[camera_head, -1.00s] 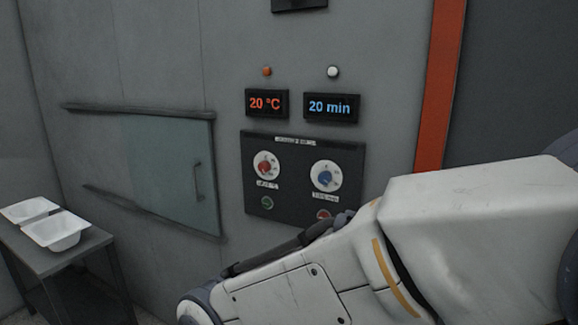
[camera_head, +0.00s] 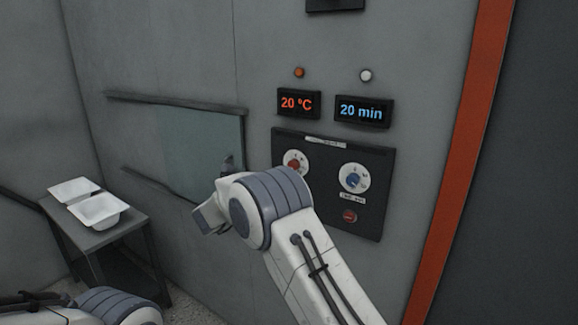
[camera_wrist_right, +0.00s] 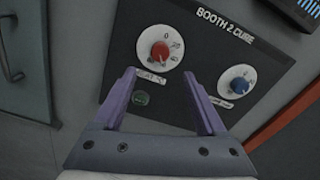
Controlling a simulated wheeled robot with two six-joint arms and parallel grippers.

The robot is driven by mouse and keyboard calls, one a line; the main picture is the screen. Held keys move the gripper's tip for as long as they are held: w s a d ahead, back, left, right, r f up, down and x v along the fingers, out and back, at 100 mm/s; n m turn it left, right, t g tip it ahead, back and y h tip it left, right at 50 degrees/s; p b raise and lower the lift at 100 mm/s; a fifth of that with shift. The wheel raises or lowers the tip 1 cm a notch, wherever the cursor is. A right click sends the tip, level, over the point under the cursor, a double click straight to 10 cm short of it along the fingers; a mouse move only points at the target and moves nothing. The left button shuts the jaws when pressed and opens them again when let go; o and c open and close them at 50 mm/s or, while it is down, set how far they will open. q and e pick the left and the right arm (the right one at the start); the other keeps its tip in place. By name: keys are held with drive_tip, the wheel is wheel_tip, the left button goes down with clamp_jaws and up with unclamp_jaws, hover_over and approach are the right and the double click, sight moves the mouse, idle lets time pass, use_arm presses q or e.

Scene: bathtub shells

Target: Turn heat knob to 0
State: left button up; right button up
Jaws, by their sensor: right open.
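The heat knob (camera_head: 293,166) is red on a white dial, at the left of the dark control panel (camera_head: 330,145). In the right wrist view the heat knob (camera_wrist_right: 160,51) lies ahead, beyond the fingertips, and 0 is printed near the top of its dial. The heat display (camera_head: 297,103) reads 20 °C. My right gripper (camera_wrist_right: 159,73) is open and empty, its two purple fingers apart, pointing toward the knob without visible contact. In the head view my right arm hides the panel's lower left, and its fingers cannot be made out. My left gripper is out of view.
A blue knob (camera_head: 353,179) sits right of the heat knob, under a display (camera_head: 363,111) reading 20 min. A green button (camera_wrist_right: 141,98) lies below the heat knob, and a red button (camera_head: 350,216) below the blue one. A table (camera_head: 96,237) with white trays stands left.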

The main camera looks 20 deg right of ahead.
drive_tip(key=p+x, duration=0.4)
drive_tip(key=x, duration=0.6)
drive_tip(key=shift+p, duration=0.35)
clamp_jaws()
